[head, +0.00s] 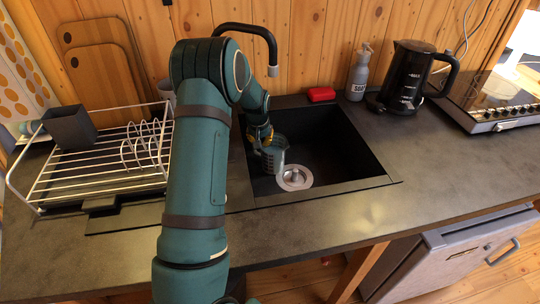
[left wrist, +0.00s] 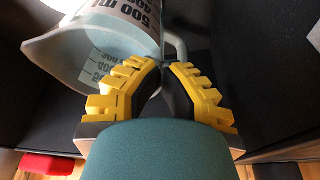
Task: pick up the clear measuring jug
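The clear measuring jug (head: 272,157) is in the black sink, below and just right of my left gripper (head: 262,136). In the left wrist view, the jug (left wrist: 98,47) shows its rim, grey walls and black "500 ml" markings at upper left. Its handle (left wrist: 179,43) comes down to the tips of my left gripper (left wrist: 167,64). The yellow-padded fingers are close together, with a narrow gap at the tips. I cannot tell whether they press on the handle. The jug's contact with the sink floor is unclear. My right gripper is not in view.
The sink's walls and front rim (head: 330,188) surround the jug. A black faucet (head: 271,60) arches behind my arm. A red sponge (head: 321,94), soap bottle (head: 359,73) and black kettle (head: 405,77) stand behind and right. A wire dish rack (head: 95,178) is left. The right front counter is clear.

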